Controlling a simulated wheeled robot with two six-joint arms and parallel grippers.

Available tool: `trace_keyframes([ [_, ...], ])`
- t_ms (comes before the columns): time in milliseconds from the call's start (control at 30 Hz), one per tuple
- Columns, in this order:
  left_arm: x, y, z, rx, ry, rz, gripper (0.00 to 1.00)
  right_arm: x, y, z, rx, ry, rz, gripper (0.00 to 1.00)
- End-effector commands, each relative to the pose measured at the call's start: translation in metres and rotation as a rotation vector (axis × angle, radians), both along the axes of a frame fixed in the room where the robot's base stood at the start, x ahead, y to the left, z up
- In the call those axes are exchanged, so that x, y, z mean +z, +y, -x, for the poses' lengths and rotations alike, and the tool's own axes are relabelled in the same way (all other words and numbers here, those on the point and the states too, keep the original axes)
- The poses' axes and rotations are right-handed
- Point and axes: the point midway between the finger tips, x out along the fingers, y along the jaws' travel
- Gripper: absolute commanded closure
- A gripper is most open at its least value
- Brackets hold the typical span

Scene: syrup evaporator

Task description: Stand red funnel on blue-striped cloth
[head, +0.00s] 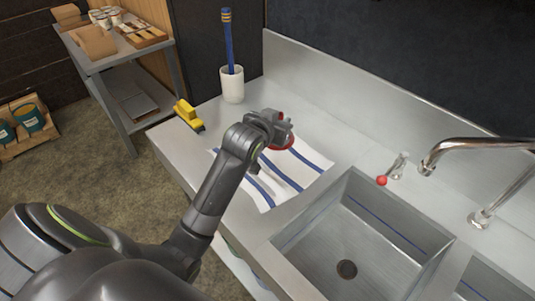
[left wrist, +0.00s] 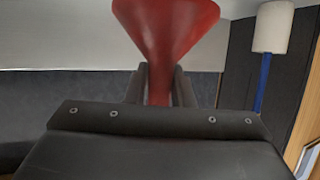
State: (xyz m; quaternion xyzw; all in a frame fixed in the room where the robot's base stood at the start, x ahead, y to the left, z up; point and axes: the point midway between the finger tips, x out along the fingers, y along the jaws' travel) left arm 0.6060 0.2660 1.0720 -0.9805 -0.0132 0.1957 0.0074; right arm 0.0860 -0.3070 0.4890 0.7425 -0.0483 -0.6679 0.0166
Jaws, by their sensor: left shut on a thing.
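The red funnel (head: 289,146) is over the far part of the white cloth with blue stripes (head: 306,171), on the steel counter. My left gripper (head: 280,127) is shut on its narrow stem. In the left wrist view, which is upside down, the funnel (left wrist: 167,28) shows its wide cone away from the fingers, so its mouth points down. The gripper and wrist hide most of the funnel in the head view. I cannot tell whether its rim touches the cloth. My right gripper is not in view.
A white cup (head: 232,84) with a blue-handled brush stands at the back left of the cloth. A yellow scrub brush (head: 187,114) lies near the counter's left edge. The sink basin (head: 352,240), red-knobbed tap (head: 382,180) and steel faucet (head: 470,145) are to the right.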

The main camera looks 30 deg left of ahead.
Motion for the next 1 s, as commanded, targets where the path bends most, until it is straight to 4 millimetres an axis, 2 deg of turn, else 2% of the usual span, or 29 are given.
trace_keyframes([
  [100,-0.013,0.024,-0.016,0.020,0.002,0.004,1.00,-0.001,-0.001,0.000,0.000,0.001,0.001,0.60],
  [300,-0.025,0.044,-0.026,0.037,0.001,0.017,1.00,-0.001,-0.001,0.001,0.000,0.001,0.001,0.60],
  [600,-0.076,0.044,-0.026,0.039,0.003,0.021,1.00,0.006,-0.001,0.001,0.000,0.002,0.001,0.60],
  [1000,-0.121,0.044,-0.026,0.039,0.001,0.020,1.00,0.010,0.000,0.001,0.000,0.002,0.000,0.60],
])
